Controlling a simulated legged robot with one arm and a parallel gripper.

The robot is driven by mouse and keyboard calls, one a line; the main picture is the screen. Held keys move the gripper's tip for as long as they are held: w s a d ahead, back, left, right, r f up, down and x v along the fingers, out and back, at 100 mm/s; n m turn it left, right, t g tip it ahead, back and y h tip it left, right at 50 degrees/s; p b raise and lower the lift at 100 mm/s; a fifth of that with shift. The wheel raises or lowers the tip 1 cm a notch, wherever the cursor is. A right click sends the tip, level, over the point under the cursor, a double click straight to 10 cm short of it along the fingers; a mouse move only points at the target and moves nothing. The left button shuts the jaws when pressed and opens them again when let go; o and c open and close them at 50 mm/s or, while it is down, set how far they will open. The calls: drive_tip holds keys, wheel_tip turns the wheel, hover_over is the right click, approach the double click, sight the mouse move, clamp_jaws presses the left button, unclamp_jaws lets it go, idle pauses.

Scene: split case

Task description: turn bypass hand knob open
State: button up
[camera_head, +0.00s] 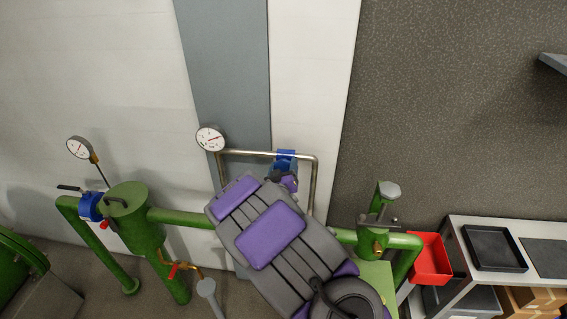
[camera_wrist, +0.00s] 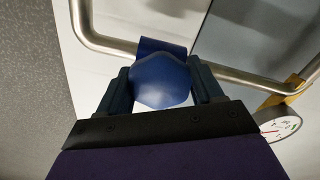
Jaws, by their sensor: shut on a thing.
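The blue bypass hand knob (camera_wrist: 160,80) sits on the thin metal bypass pipe (camera_wrist: 110,44). In the wrist view its rounded face fills the space between the two fingers of my gripper (camera_wrist: 162,90), which is shut on it. In the head view the blue part (camera_head: 285,158) shows on the top run of the pipe loop (camera_head: 240,152). My gripper (camera_head: 286,178) reaches up to it there, and my purple and grey arm covers the area below. The knob's stem and exact turn angle are hidden.
A pressure gauge (camera_head: 210,138) stands left of the loop. Green piping with a tall green vessel (camera_head: 130,215) runs below, partly behind my arm. A red bin (camera_head: 430,260) and a bench with a black tray (camera_head: 494,248) are at the right.

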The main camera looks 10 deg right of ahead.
drive_tip(key=n, duration=0.1)
drive_tip(key=n+p, duration=0.1)
drive_tip(key=n, duration=0.1)
drive_tip(key=r+n, duration=0.1)
drive_tip(key=shift+w+a+n, duration=0.15)
drive_tip(key=shift+a+n, duration=0.1)
drive_tip(key=shift+n, duration=0.05)
drive_tip(key=n, duration=0.4)
drive_tip(key=shift+f+n, duration=0.1)
drive_tip(key=shift+n, duration=0.2)
drive_tip(key=n, duration=0.5)
drive_tip(key=shift+a+f+b, duration=0.1)
drive_tip(key=shift+f+b, duration=0.15)
drive_tip(key=shift+b, duration=0.1)
drive_tip(key=shift+f+n+b, duration=0.15)
drive_tip(key=shift+n+b, duration=0.35)
drive_tip(key=shift+n, duration=1.2)
drive_tip(key=shift+f, duration=0.1)
